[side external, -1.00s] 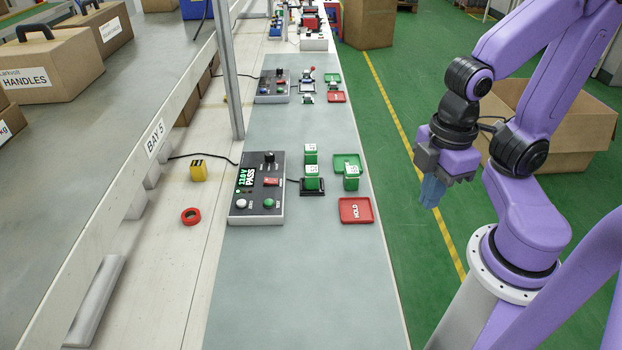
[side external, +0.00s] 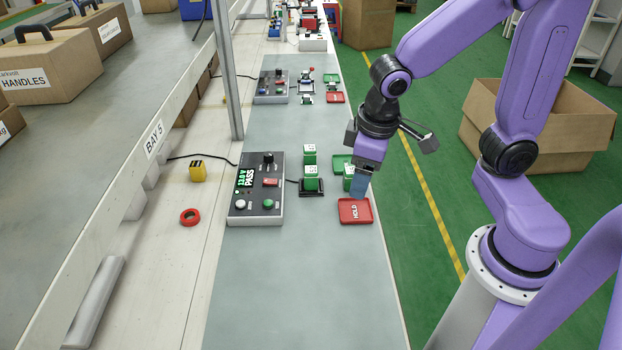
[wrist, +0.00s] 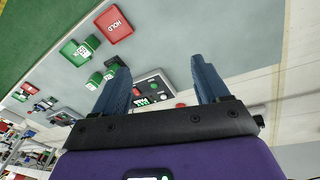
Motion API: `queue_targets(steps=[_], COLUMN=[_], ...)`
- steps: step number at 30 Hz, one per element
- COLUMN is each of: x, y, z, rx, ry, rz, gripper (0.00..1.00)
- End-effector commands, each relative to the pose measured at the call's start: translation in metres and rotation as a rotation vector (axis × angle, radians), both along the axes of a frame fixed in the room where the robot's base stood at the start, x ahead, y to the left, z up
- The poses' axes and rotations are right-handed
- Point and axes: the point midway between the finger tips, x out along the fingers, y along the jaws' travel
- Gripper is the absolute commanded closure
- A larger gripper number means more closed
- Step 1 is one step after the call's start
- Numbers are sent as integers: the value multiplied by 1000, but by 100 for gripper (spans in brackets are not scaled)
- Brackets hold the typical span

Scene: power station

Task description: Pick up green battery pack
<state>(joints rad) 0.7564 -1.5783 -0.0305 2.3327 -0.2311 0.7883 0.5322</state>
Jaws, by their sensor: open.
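Several green battery packs with white tops are in view. One pack (side external: 310,154) stands on the bench at the back. Another pack (side external: 312,178) sits at the black cradle (side external: 311,194). A third pack (side external: 348,178) is at the green tray (side external: 342,163), partly hidden by my gripper. My gripper (side external: 359,190) is open, fingers pointing down, just right of this third pack and above the back of the red HOLD tray (side external: 355,212). In the wrist view my gripper's blue fingers (wrist: 155,72) are apart with no pack between them; the packs (wrist: 94,81) lie to their left.
A tester (side external: 257,190) reading PASS stands left of the cradle. A yellow block (side external: 198,171) and red ring (side external: 190,216) lie further left. A metal post (side external: 228,70) rises behind the tester. The front bench surface (side external: 300,290) is clear.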

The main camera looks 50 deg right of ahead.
Motion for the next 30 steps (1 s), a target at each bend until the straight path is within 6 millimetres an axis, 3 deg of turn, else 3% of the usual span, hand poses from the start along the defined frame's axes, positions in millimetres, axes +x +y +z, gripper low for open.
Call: queue_targets(steps=[1, 6, 15, 21, 30], x=[21, 86, 183, 215, 227], y=[-1, -14, -61, -88, -101], z=[-5, -21, -60, -80, -103], rx=[-5, 3, 45, 73, 82], ry=[-20, -105, -241, -294, -307], rz=[-94, -416, -936, -1144, -1202], gripper=[26, 26, 26, 26, 26])
